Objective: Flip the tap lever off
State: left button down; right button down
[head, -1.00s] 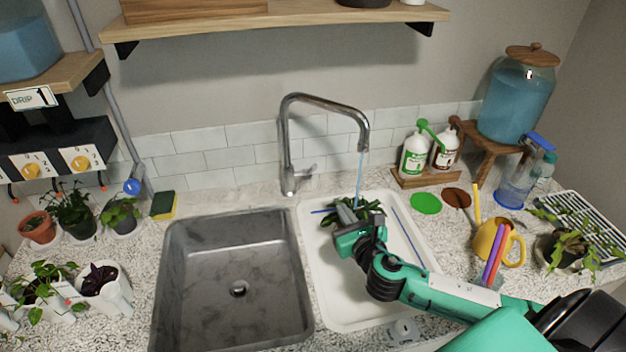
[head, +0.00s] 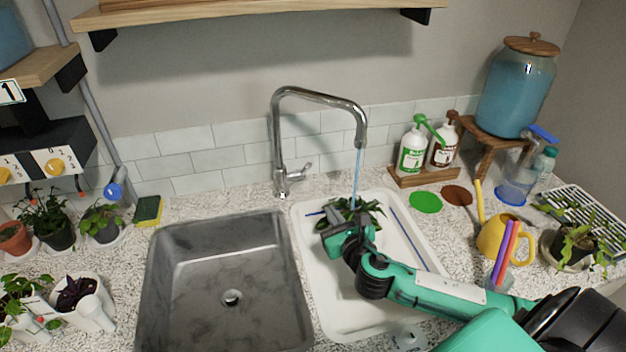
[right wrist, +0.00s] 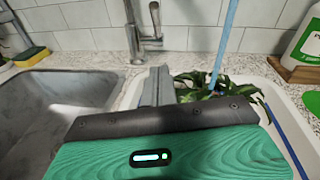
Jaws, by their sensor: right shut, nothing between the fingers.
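The chrome tap (head: 277,135) stands behind the sinks, with its small lever (head: 300,172) at the right of its base. A blue water stream (head: 357,172) runs from the spout onto a leafy plant (head: 368,209) in the white basin. My right gripper (head: 329,222) is shut and empty, over the basin beside the plant, in front of the lever and apart from it. In the right wrist view, the shut fingers (right wrist: 157,86) point toward the tap's base, with the lever (right wrist: 151,39) beyond them. The plant's pot is hidden. My left gripper is out of view.
The grey sink (head: 228,265) is empty, left of the white basin (head: 402,262). Green and brown bottles stand in a wooden tray (head: 423,178) right of the tap. A yellow watering can (head: 492,241) stands near my right arm. A sponge (head: 148,210) lies at the left.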

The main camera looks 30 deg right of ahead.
jog(key=p, duration=0.2)
send_near(303, 171)
notch_tip(303, 171, down, 3)
jog(key=w+d, duration=0.1)
jog(key=shift+w+d+r+p, duration=0.1)
jog(key=shift+w+r+p, duration=0.1)
jog(key=shift+w+r, duration=0.35)
jog(key=shift+w+d+r+p, duration=0.1)
jog(key=shift+w+r+p, duration=0.15)
jog(key=shift+w, duration=0.5)
jog(key=shift+w+d+r+p, duration=0.15)
jog(key=shift+w+r, duration=0.25)
jog(key=shift+w, duration=0.25)
